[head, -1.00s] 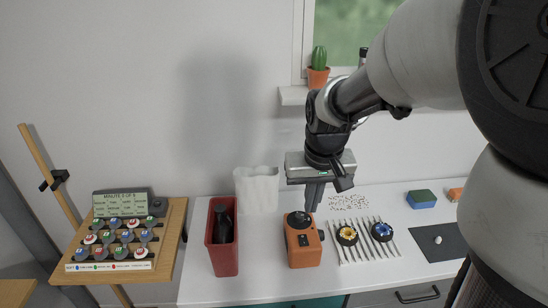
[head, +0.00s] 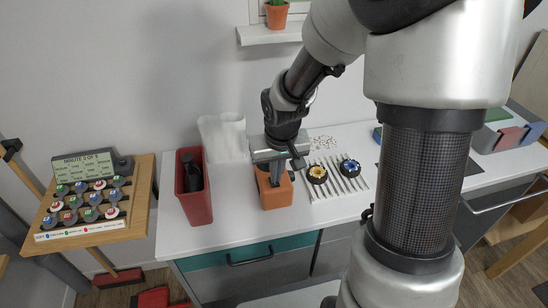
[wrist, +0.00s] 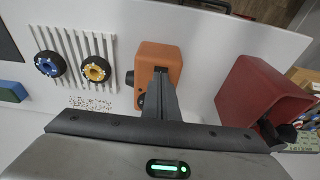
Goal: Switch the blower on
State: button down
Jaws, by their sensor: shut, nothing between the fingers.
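The orange box (head: 277,196), which looks to be the blower, stands on the white counter beside the red bin. In the wrist view its orange face (wrist: 158,52) shows, with a black round part (wrist: 130,78) at its side. My gripper (head: 276,182) is shut and empty, pointing down right at the box. In the wrist view my closed fingertips (wrist: 160,72) overlap the box's face and hide part of it. The switch is hidden behind the fingers; I cannot tell whether they touch it.
A red bin (head: 200,208) holding a dark object stands left of the box, with a white container (head: 228,140) behind. To the right is a slatted rack (head: 345,185) with two wheels, yellow-hubbed (head: 317,174) and blue-hubbed (head: 350,168). A wooden board (head: 140,205) with buttons is at far left.

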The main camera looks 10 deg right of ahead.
jog(key=shift+f, duration=0.65)
jog(key=shift+s+f+b, duration=0.25)
jog(key=shift+f+b, duration=0.45)
jog(key=shift+b, duration=0.05)
jog(key=shift+r+p, duration=0.3)
jog(key=shift+r, duration=0.05)
jog(key=shift+w, duration=0.1)
jog(key=shift+w+r, duration=0.35)
jog(key=shift+w, duration=0.3)
jog(key=shift+p, duration=0.3)
